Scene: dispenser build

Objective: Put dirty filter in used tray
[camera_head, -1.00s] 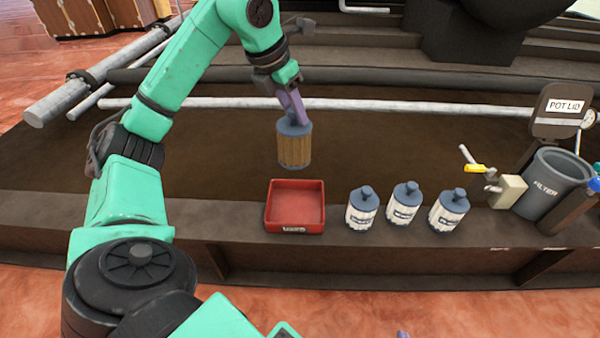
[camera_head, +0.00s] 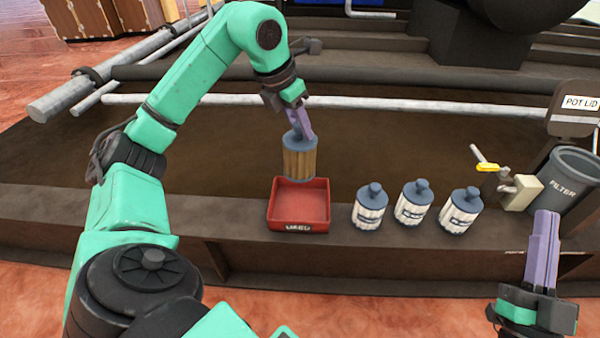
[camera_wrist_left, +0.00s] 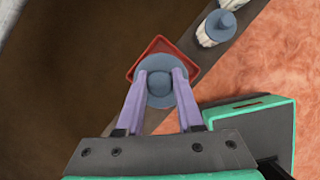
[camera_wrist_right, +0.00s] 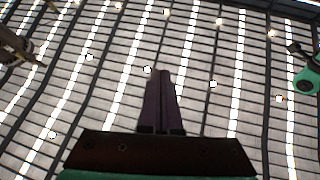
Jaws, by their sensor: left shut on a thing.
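The dirty filter (camera_head: 299,160), brown-sided with a blue-grey top, hangs upright from my left gripper (camera_head: 299,128). The fingers are shut on its top knob, which shows from above in the left wrist view (camera_wrist_left: 158,86). The red used tray (camera_head: 300,226) sits on the ledge. In the head view the filter's lower end overlaps the tray's back edge; in the left wrist view the filter covers much of the tray (camera_wrist_left: 157,46). My right gripper (camera_head: 545,215) points up at the lower right, empty, its fingers together; the right wrist view (camera_wrist_right: 160,75) shows them against the ceiling.
Several items line the ledge: three white filters with blue-grey caps (camera_head: 369,208) stand right of the tray. Farther right are a valve with a yellow handle (camera_head: 487,167), the grey FILTER pot (camera_head: 562,180) and the POT LID (camera_head: 575,110). A long pipe (camera_head: 400,107) runs behind.

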